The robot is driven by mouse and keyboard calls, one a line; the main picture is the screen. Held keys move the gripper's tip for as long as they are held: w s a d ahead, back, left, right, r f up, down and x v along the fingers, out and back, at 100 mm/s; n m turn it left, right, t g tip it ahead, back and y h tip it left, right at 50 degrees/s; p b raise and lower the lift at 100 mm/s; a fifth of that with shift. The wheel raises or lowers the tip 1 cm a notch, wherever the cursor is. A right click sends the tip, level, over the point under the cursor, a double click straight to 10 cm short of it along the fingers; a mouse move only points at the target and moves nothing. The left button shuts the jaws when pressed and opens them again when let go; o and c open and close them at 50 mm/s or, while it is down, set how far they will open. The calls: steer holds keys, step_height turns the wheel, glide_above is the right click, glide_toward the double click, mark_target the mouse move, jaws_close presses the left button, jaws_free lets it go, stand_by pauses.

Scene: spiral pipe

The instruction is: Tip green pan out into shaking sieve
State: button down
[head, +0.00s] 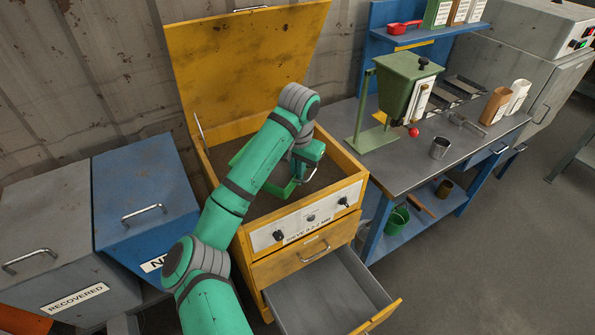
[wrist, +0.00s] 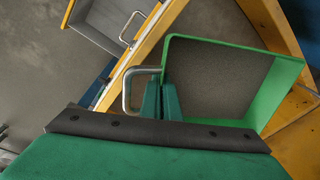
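The green pan (wrist: 288,78) is over the bed of the shaking sieve, a yellow cabinet (head: 352,161) with its lid raised. In the head view my arm hides much of the pan (head: 284,192). My gripper (wrist: 160,98) is shut on the pan's metal handle (wrist: 130,92). The pan's inside looks grey-brown in the wrist view; I cannot tell whether this is a layer of material or the sieve bed beyond. The pan looks tilted in the wrist view, but its exact angle is unclear.
The raised yellow lid (head: 235,70) stands behind the sieve. An open grey drawer (head: 330,290) juts from its front. Blue (head: 140,190) and grey (head: 50,235) bins stand left.

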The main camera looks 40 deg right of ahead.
mark_target(289, 184)
steer(key=shift+s+a+f+h, duration=0.1)
steer(key=shift+a+f+h, duration=0.2)
steer(key=shift+h, duration=0.1)
steer(key=h, duration=0.1)
steer(key=r+t+h, duration=0.1)
steer(key=h, duration=0.1)
steer(key=r+h, duration=0.1)
steer(key=h, duration=0.1)
steer(key=shift+s+a+r+t, duration=0.1)
steer(key=shift+s+a+t, duration=0.05)
steer(key=shift+a+t, duration=0.2)
steer(key=shift+s+a+r+t+h, duration=0.15)
steer(key=shift+a+t+h, duration=0.1)
steer(key=shift+h, duration=0.35)
steer(key=shift+w+a+r+t+h, duration=0.1)
steer(key=shift+a+r+t+h, duration=0.1)
steer(key=shift+h, duration=0.4)
steer(key=shift+s+a+n+t+h, duration=0.2)
steer(key=shift+a+n+t+h, duration=0.15)
steer(key=shift+h, duration=0.85)
steer(key=a+h, duration=0.1)
steer(key=a+t+h, duration=0.1)
steer(key=h, duration=0.1)
steer(key=shift+s, duration=0.25)
steer(key=s+a+n+t+h, duration=0.1)
steer(key=a+t+h, duration=0.3)
steer(key=h, duration=0.5)
steer(key=shift+s+a+h, duration=0.3)
steer(key=shift+s+a, duration=0.1)
steer(key=shift+a, duration=0.55)
